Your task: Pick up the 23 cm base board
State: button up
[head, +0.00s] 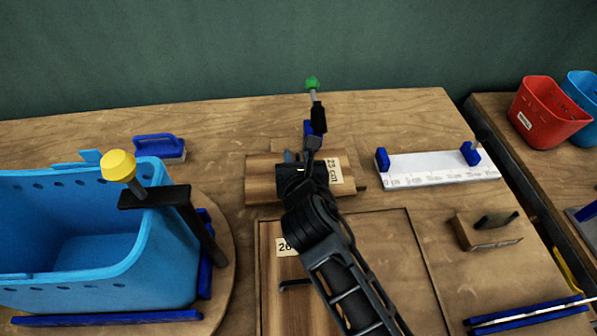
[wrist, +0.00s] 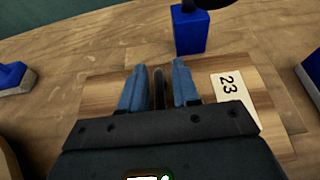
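The 23 cm base board (head: 262,182) is a striped wooden board lying flat on the table in the middle of the head view. Its cream label (head: 334,172) is near the right end, and the wrist view shows "23" on it (wrist: 233,92). My gripper (head: 293,157) is over the board, pointing down at it. In the wrist view, its two blue fingers (wrist: 157,85) stand apart on either side of a dark upright bar (wrist: 158,90), with narrow gaps visible. My arm and gripper body hide the middle of the board.
Behind the board stands a blue block (wrist: 190,30) with a green-knobbed lever (head: 312,84). A white ruler plate (head: 440,170) lies to the right. A large blue bin (head: 100,255) and yellow-knobbed clamp (head: 119,166) stand left. Another wooden board (head: 275,305) lies in front.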

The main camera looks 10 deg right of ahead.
grip_shut()
dwell(0.3)
